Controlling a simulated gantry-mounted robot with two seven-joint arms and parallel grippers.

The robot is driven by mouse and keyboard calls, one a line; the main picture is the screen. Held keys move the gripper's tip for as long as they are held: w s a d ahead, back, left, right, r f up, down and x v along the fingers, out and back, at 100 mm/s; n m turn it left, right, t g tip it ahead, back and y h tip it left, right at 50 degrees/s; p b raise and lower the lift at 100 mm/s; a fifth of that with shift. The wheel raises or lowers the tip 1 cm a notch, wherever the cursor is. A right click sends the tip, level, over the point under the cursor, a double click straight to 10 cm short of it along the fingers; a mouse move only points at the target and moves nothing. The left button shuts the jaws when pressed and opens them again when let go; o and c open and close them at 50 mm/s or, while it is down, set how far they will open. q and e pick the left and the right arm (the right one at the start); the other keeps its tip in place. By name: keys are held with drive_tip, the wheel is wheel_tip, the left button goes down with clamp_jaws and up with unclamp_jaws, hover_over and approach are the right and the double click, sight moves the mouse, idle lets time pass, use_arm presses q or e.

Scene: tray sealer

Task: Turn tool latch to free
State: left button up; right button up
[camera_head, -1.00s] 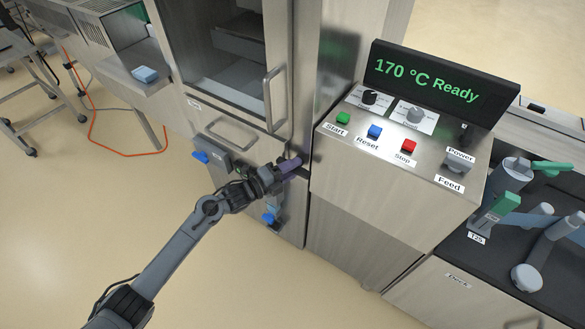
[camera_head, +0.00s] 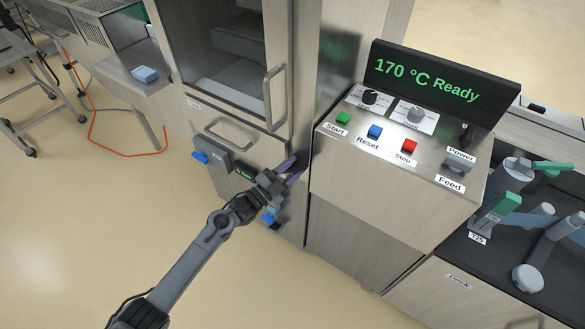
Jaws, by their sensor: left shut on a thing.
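The tool latch shows as a purple handle (camera_head: 287,163) low on the front of the steel machine, beside the control cabinet. My left gripper (camera_head: 284,173) is shut on it. The fingers and wrist cover much of the handle, so its pivot and exact angle are hard to see. My right gripper is not in view.
Blue-handled clamps (camera_head: 200,157) (camera_head: 268,218) sit left of and below the latch. The door handle (camera_head: 272,97) stands out above it. The control cabinet (camera_head: 385,195) with its "170 °C Ready" display (camera_head: 425,82) is close on the right. Floor at lower left is clear.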

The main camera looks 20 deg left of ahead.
use_arm(q)
drive_tip(key=n+t+y, duration=0.1)
drive_tip(key=n, duration=0.2)
drive_tip(key=n+t, duration=0.1)
drive_tip(key=n, duration=0.2)
drive_tip(key=shift+y+p, duration=0.35)
drive_tip(key=shift+y, duration=0.05)
drive_tip(key=n+y, duration=0.1)
drive_tip(key=n, duration=0.1)
drive_tip(key=n+t+y+p, duration=0.1)
drive_tip(key=n, duration=0.1)
drive_tip(key=n+y, duration=0.1)
drive_tip(key=n, duration=0.2)
drive_tip(key=shift+t+y, duration=0.3)
drive_tip(key=shift+n, duration=0.4)
drive_tip(key=o, duration=0.8)
drive_tip(key=shift+s, duration=0.1)
drive_tip(key=p+v, duration=0.2)
drive_tip(key=v, duration=0.8)
drive_tip(key=shift+s+f, duration=0.25)
drive_tip(key=shift+s, duration=0.05)
